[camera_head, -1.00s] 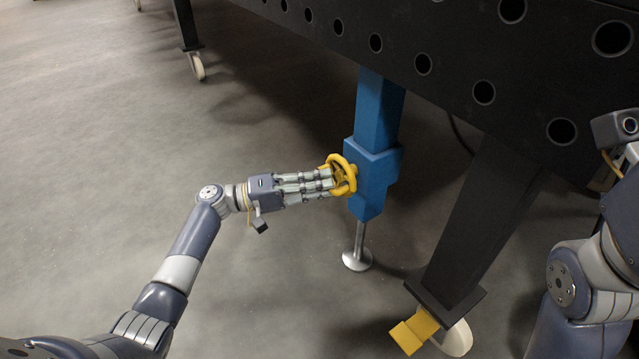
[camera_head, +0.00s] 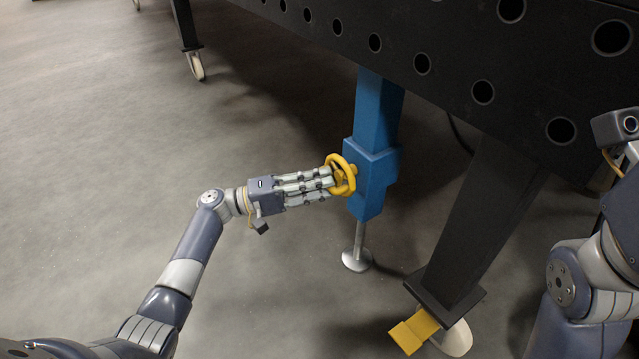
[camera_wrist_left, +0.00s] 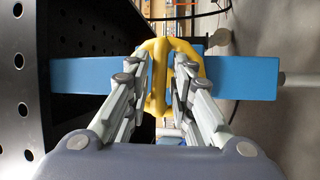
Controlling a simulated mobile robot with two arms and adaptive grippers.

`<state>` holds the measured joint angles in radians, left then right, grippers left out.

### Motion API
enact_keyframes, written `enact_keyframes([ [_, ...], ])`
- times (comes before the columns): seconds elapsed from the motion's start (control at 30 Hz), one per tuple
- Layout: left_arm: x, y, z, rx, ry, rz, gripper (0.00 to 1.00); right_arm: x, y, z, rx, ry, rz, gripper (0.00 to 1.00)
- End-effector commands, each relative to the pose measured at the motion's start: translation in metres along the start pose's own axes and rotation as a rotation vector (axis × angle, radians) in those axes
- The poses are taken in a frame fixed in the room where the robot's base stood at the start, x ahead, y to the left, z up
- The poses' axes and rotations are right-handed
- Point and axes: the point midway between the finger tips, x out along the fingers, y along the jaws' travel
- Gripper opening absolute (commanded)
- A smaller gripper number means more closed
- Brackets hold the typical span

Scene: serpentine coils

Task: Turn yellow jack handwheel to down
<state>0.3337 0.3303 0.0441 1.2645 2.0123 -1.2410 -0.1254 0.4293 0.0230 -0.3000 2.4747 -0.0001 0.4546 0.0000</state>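The yellow jack handwheel (camera_head: 344,187) sits on the left side of the blue jack (camera_head: 374,168). It also shows in the left wrist view (camera_wrist_left: 157,75), with the blue jack (camera_wrist_left: 238,77) behind it. My left gripper (camera_head: 326,180) reaches in from the left with its fingertips at the wheel. In the left wrist view, its two finger sets (camera_wrist_left: 155,85) stand on either side of the wheel's middle bar, with small gaps to it. The fingertips overlap the rim, and whether they touch it is unclear. My right arm shows at the right edge; its fingers are out of view.
A black table (camera_head: 440,25) with round holes overhangs the jack. A thick black leg (camera_head: 480,215) with a yellow-pedalled caster (camera_head: 413,331) stands right of it. The jack's metal foot (camera_head: 357,260) is at the floor. Open floor lies to the left.

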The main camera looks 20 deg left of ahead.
Motion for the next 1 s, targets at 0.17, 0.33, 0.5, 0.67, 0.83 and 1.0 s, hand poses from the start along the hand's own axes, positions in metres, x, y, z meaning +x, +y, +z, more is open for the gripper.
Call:
enact_keyframes([
  [0.17,-0.002,0.000,0.000,0.000,0.000,0.000,0.21,0.000,0.000,0.001,-0.003,-0.001,-0.006,0.33],
  [0.33,-0.022,-0.001,-0.001,0.000,0.002,-0.002,0.21,0.000,0.000,0.001,-0.002,-0.001,-0.004,0.33],
  [0.5,-0.059,-0.001,-0.001,-0.001,0.002,-0.003,0.21,0.000,0.000,0.001,-0.001,-0.001,-0.003,0.33],
  [0.67,-0.091,-0.001,-0.001,-0.001,0.001,-0.002,0.21,0.000,0.000,0.001,-0.001,-0.001,-0.003,0.33],
  [0.83,-0.113,-0.001,0.000,-0.001,0.000,-0.001,0.21,0.000,0.000,0.000,0.000,-0.001,-0.003,0.33],
  [1.0,-0.120,0.000,0.000,0.000,-0.001,0.000,0.21,0.000,0.000,0.000,0.000,-0.001,-0.003,0.33],
])
